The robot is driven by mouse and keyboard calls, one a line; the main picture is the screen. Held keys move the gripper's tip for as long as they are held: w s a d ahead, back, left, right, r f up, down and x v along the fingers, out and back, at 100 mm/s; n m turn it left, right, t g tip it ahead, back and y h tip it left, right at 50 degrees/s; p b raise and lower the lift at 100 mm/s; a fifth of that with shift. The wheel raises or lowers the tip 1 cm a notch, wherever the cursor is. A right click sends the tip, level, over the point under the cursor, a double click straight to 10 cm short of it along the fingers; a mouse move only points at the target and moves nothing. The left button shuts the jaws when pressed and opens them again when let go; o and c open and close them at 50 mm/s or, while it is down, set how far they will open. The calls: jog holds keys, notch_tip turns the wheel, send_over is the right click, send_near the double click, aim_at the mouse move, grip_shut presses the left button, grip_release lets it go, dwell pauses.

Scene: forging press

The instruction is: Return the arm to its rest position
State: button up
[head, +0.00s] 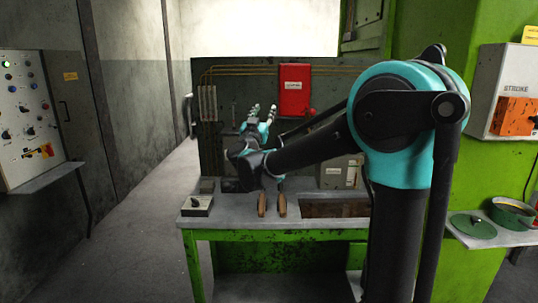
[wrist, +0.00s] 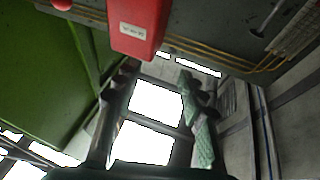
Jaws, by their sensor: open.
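My gripper (head: 263,110) is in front of the grey back panel, above the green workbench (head: 250,236), with its fingers pointing up. It is open, and nothing shows between its fingers. In the wrist view, my gripper (wrist: 157,72) has its two fingers apart, with bright ceiling openings behind them. My arm reaches from the right of the head view, bends at the large teal joint, and runs left over the bench. It hides part of the panel and bench.
A red box (head: 294,90) hangs on the panel and shows close by in the wrist view (wrist: 140,28). Two wooden handles (head: 281,205) and a small switch box (head: 196,206) are on the bench. A shelf at right holds a green pot (head: 512,213). The left floor is clear.

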jog(key=s+d+f+n+g+y, duration=0.35)
jog(key=s+f+y, duration=0.2)
jog(key=f, duration=0.55)
jog(key=s+d+f+n+g+y, duration=0.2)
jog(key=s+f+n+g+y, duration=0.3)
jog(key=f, duration=0.7)
jog(key=s+d+f+m+g+h, duration=0.1)
jog(key=s+d+f+g, duration=0.2)
jog(key=s+d+f, duration=0.2)
jog(key=s+d+f+m+g+h, duration=0.2)
jog(key=s+d+f, duration=0.3)
jog(key=s+f, duration=0.3)
jog(key=s+d+f+m+g+h, duration=0.2)
jog(key=s+d+f+g, duration=0.2)
jog(key=s+f, duration=0.3)
jog(key=s+d, duration=0.1)
jog(key=s, duration=0.3)
jog(key=shift+s+d+f, duration=0.2)
jog(key=shift+s+f, duration=0.15)
jog(key=shift+s, duration=0.05)
